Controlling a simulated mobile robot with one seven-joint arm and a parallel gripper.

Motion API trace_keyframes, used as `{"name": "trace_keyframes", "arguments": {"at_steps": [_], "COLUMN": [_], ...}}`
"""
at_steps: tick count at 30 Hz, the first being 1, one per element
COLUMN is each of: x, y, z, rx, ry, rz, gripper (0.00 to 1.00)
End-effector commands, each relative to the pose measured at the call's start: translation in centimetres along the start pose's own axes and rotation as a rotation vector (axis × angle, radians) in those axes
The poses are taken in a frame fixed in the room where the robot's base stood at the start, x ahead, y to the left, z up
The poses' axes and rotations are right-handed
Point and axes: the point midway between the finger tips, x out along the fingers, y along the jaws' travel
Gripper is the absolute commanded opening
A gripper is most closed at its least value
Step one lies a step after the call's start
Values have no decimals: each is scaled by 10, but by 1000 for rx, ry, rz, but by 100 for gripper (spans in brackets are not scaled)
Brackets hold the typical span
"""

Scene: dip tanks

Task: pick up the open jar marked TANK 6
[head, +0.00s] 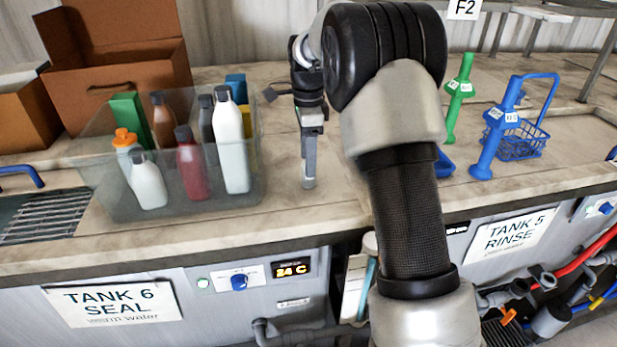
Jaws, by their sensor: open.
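I cannot make out an open jar marked TANK 6 in the head view; my arm hides part of the bench. A white sign (116,304) reading TANK 6 SEAL, warm water, is on the bench front at lower left. My gripper (308,182) points down over the bench top, just right of a clear bin. It is seen edge-on, open, with nothing visible between its fingers.
The clear bin (100,195) holds several bottles and boxes. Cardboard boxes (125,60) stand behind it. A green labelled holder (458,97), a blue labelled holder (495,130) and a blue wire basket (520,145) stand at right. Bench top behind my gripper looks clear.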

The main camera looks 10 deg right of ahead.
Motion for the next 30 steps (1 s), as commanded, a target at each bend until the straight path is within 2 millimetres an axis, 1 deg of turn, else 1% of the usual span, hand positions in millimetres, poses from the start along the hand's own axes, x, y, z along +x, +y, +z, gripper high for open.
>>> {"name": "trace_keyframes", "arguments": {"at_steps": [5,12,15,21,22,26,27,29,30], "x": [13,48,54,55,55,55,54,54,54], "y": [0,0,0,0,0,0,0,0,0], "z": [-1,-2,-2,-2,-2,-2,-2,-2,-2], "rx": [0,-1,-1,-1,-1,-1,-1,-1,-1], "ry": [0,1,0,0,0,0,0,0,0], "rz": [2,2,1,-1,-1,-1,-1,-1,-1], "gripper": [52,52,52,52,50,28,21,11,8]}}
